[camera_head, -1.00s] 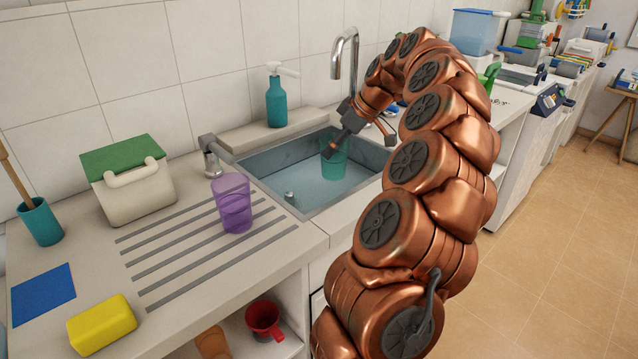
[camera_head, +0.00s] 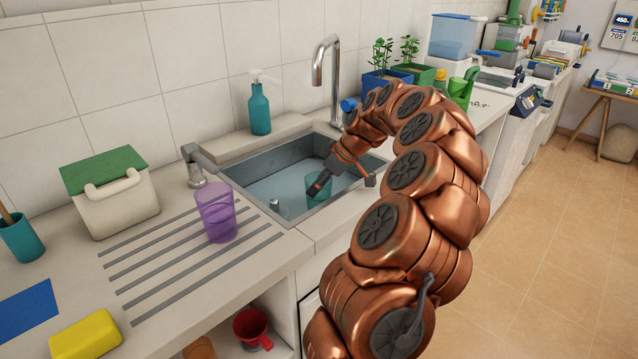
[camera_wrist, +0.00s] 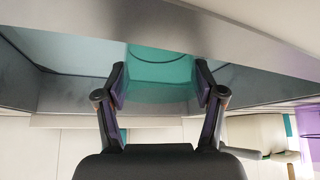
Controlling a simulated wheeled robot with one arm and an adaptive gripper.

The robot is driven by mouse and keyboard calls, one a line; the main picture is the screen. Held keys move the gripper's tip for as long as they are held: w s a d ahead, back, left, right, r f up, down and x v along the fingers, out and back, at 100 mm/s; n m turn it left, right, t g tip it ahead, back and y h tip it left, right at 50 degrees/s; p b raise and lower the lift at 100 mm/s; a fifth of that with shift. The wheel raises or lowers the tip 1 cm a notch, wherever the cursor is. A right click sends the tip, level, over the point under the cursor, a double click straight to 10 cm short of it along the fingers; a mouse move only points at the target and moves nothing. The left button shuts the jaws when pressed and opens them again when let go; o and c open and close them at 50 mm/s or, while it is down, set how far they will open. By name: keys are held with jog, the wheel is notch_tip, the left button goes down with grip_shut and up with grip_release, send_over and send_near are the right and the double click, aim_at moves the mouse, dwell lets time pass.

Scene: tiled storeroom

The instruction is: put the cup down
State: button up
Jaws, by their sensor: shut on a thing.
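A see-through teal cup (camera_head: 316,184) is in the sink basin (camera_head: 240,166), near its front right part. My gripper (camera_head: 325,186) is shut on it, and my fingers partly hide it in the head view. In the wrist view the teal cup (camera_wrist: 160,72) lies between the two fingertips (camera_wrist: 160,86). Whether its base touches the basin floor, I cannot tell. A see-through purple cup (camera_head: 215,212) stands upright on the ridged drainboard left of the sink.
A tap (camera_head: 326,62) rises behind the sink, and a teal soap bottle (camera_head: 260,108) stands on the back ledge. A white caddy with green lid (camera_head: 110,190), a yellow sponge (camera_head: 87,335) and a blue cloth (camera_head: 27,310) lie left. A red mug (camera_head: 251,327) sits on the shelf below.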

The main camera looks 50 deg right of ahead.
jog(key=shift+f, duration=0.1)
jog(key=shift+f, duration=0.1)
jog(key=o, duration=0.9)
jog(key=shift+o, duration=0.2)
jog(key=shift+s+d+r, duration=0.1)
jog(key=shift+r, duration=0.4)
jog(key=v, duration=1.1)
jog(key=shift+r, duration=0.2)
jog(key=shift+s, duration=0.1)
